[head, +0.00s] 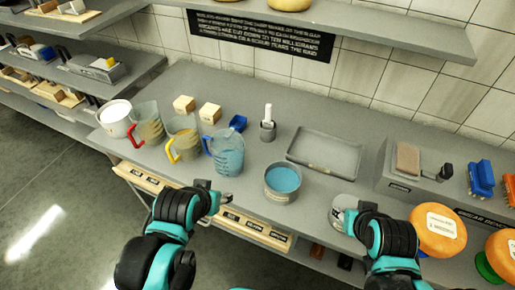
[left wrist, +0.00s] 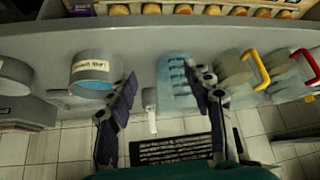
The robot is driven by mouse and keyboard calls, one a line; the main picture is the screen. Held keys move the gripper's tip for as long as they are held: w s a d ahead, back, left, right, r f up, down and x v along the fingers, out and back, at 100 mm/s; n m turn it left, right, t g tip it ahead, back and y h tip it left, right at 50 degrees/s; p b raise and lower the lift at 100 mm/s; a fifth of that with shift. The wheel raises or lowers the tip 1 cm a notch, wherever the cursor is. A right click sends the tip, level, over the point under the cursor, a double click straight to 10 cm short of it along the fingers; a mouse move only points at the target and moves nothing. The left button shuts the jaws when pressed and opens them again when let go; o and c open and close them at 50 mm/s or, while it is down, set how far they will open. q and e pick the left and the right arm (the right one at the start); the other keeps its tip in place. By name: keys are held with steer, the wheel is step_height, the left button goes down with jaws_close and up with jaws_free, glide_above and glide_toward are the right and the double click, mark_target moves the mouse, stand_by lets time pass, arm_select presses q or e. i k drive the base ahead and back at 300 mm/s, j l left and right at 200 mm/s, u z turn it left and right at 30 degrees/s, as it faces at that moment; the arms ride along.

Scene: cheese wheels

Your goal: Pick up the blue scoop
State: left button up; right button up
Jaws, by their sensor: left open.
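The blue scoop (head: 237,122) is a small dark blue thing on the grey counter, behind the clear jug with the blue handle (head: 226,155). I cannot make the scoop out in the left wrist view. My left gripper (head: 218,196) is at the counter's front edge, in front of that jug and apart from the scoop. In the left wrist view its two dark fingers (left wrist: 168,88) are spread wide with nothing held between them. My right gripper (head: 346,214) is low at the front edge on the right; its fingers are too unclear to judge.
A grey pot of blue liquid (head: 283,180) stands right of the jug. A small cup with a white-handled tool (head: 267,130) is right of the scoop. More jugs (head: 184,138) and cheese blocks (head: 209,113) stand left. A grey tray (head: 325,155) lies right, with orange wheels (head: 438,230) beyond.

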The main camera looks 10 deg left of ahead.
mark_target(238, 123)
steer(key=i+j+z, duration=0.15)
steer(key=j, duration=0.2)
steer(key=i+j+z, duration=0.3)
steer(key=i+j, duration=0.15)
steer(key=j, duration=0.3)
